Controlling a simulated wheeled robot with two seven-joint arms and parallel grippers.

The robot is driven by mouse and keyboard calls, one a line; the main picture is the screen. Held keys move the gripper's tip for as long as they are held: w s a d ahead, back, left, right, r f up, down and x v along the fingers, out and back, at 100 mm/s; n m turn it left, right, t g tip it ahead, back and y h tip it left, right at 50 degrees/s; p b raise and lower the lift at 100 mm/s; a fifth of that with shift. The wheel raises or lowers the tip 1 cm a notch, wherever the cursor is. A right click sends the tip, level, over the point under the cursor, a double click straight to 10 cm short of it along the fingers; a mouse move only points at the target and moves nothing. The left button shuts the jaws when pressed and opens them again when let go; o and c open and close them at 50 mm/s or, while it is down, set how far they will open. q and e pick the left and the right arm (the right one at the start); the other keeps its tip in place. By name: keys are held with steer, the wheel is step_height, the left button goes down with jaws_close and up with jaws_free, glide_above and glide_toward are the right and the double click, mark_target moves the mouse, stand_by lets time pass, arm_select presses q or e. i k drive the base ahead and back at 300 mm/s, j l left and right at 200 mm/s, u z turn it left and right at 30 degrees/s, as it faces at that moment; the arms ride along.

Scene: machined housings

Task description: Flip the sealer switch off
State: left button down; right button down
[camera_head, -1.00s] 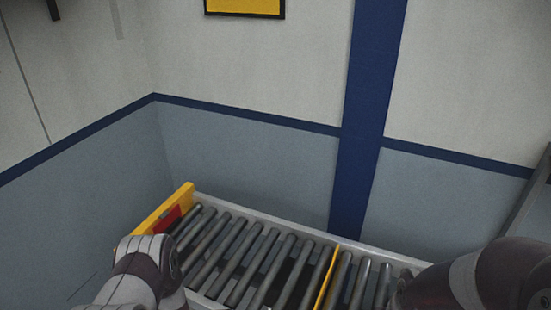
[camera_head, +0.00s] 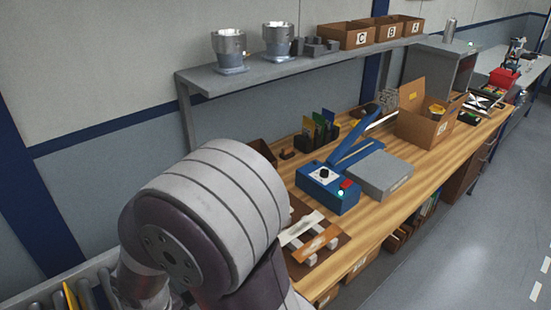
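A blue sealer (camera_head: 328,189) stands on the wooden workbench, with its long blue arm (camera_head: 362,138) raised at an angle. Its front panel has a black knob (camera_head: 323,173) on a white plate. A red switch (camera_head: 346,184) sits at the panel's right end, and a small greenish-white light shows below it. Which way the switch is tipped is too small to tell. One of my arms, grey and dark, fills the lower left of the view, short of the sealer. Neither gripper is in view.
A grey box (camera_head: 381,175) lies right of the sealer. A mat with strips (camera_head: 311,240) lies in front of it. A cardboard box (camera_head: 424,129) stands farther along the bench (camera_head: 425,183). A shelf (camera_head: 300,68) runs above the back. The floor at right is clear.

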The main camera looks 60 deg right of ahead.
mark_target(346, 184)
steer(key=z, duration=2.6)
steer(key=i+l, duration=0.35)
steer(key=i, duration=0.15)
steer(key=i+l, duration=0.4)
steer(key=i+l+z, duration=0.1)
steer(key=i+l, duration=0.25)
steer(key=i, duration=0.2)
steer(key=i+l, duration=0.35)
steer(key=i, duration=0.15)
